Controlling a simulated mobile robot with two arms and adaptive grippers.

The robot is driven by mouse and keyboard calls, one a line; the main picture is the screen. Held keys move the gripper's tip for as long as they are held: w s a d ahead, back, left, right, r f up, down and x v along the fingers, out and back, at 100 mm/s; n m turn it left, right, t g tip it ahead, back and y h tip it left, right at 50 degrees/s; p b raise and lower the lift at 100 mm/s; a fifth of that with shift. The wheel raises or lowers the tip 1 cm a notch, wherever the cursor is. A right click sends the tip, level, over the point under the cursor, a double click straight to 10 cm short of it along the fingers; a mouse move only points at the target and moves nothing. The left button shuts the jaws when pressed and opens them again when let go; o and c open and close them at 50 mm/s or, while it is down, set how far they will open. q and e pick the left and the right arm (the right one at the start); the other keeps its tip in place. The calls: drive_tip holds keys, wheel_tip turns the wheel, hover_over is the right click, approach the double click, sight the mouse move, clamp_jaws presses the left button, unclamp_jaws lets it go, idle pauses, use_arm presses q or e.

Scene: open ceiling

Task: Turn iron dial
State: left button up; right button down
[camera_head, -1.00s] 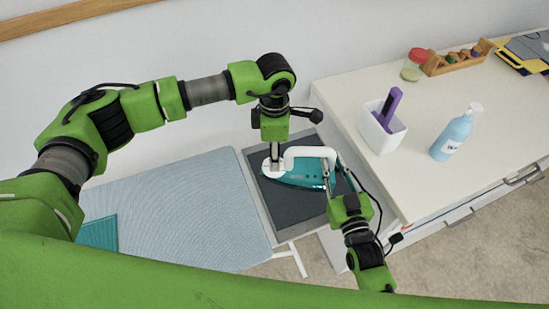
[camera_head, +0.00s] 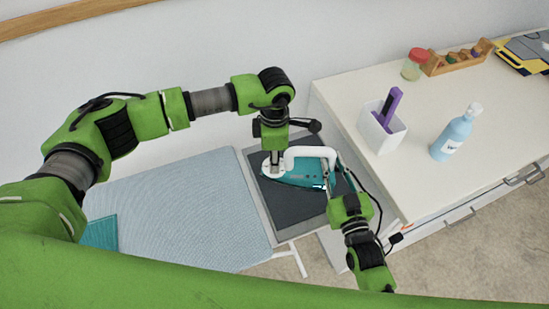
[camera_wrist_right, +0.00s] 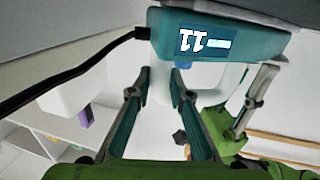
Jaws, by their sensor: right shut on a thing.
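The teal and white iron (camera_head: 300,178) lies on the dark rest at the end of the ironing board. My right gripper (camera_head: 331,170) is shut on the iron's white handle at its right end. In the right wrist view the right fingers (camera_wrist_right: 161,75) stand on both sides of the white handle, below the teal body of the iron (camera_wrist_right: 228,35). My left gripper (camera_head: 275,162) points down at the iron's left end, by the front of the handle. Its fingertips are too small to tell open from shut. The dial cannot be made out; the left gripper covers that area.
The blue-grey ironing board (camera_head: 185,215) spreads left, with a teal folded cloth (camera_head: 100,234) on it. The white cabinet (camera_head: 340,90) at right carries a white holder (camera_head: 382,130) with a purple item, a blue bottle (camera_head: 455,135) and a jar (camera_head: 413,66). A black cord runs beside my right gripper.

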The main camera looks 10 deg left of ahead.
use_arm(q)
drive_tip(key=shift+w, duration=0.1)
drive_tip(key=m, duration=0.4)
drive_tip(key=shift+m, duration=1.7)
drive_tip(key=o, duration=1.1)
drive_tip(key=shift+o, duration=0.2)
drive_tip(key=shift+r, duration=0.1)
wheel_tip(320, 180, up, 12)
